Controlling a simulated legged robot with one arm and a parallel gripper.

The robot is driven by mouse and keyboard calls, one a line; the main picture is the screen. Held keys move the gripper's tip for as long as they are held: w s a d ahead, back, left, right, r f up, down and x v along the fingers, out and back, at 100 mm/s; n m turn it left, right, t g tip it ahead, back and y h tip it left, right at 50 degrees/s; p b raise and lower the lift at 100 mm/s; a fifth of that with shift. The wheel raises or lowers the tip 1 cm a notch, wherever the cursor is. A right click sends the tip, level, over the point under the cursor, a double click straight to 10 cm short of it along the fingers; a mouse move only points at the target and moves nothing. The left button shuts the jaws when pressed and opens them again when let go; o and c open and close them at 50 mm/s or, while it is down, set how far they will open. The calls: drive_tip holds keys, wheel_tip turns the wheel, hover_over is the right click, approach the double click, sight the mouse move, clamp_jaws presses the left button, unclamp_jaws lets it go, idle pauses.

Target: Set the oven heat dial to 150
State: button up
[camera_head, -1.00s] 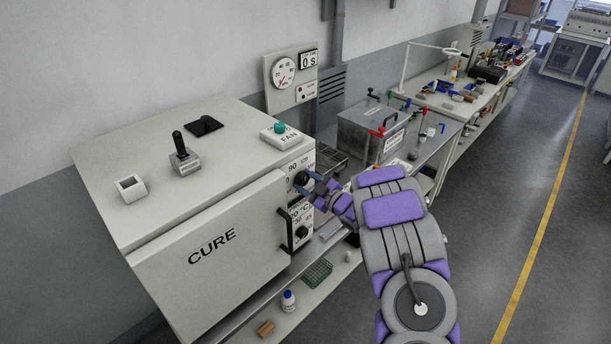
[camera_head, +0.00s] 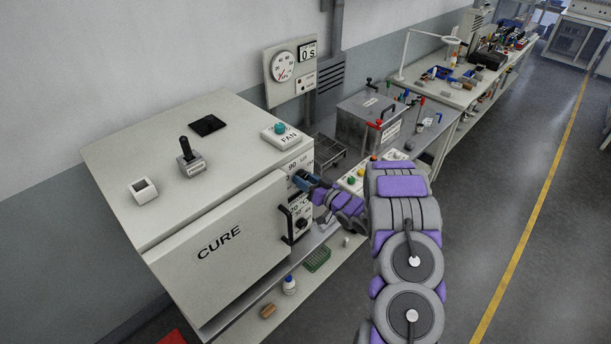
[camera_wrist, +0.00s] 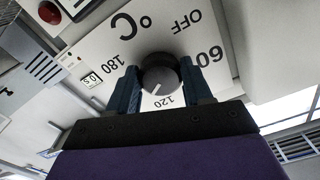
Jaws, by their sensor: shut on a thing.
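The oven (camera_head: 165,205) is a big pale box marked CURE, at the left in the head view. My gripper (camera_head: 308,183) is at the upper knob on its front right panel. The dial face (camera_wrist: 150,35) shows °C, OFF, 60, 120 and 180, upside down. The knob's white mark points down and left, between 120 and 180. I cannot read its exact value. My fingers hide part of the knob's rim.
A black door handle (camera_head: 287,224) and a lower knob (camera_head: 301,224) are close below my gripper. A FAN switch box (camera_head: 281,135) is on the oven top. A gauge panel (camera_head: 291,72) hangs on the wall. A metal box (camera_head: 372,122) stands on the bench behind.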

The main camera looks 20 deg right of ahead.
drive_tip(key=shift+m+p, duration=0.85)
drive_tip(key=shift+m, duration=0.75)
drive_tip(key=o, duration=0.9)
drive_tip(key=shift+w+d+f, duration=0.1)
drive_tip(key=shift+o, duration=0.7)
drive_tip(key=shift+d, duration=0.1)
drive_tip(key=b+v, duration=0.3)
drive_tip(key=v, duration=1.4)
drive_tip(key=shift+s, duration=0.25)
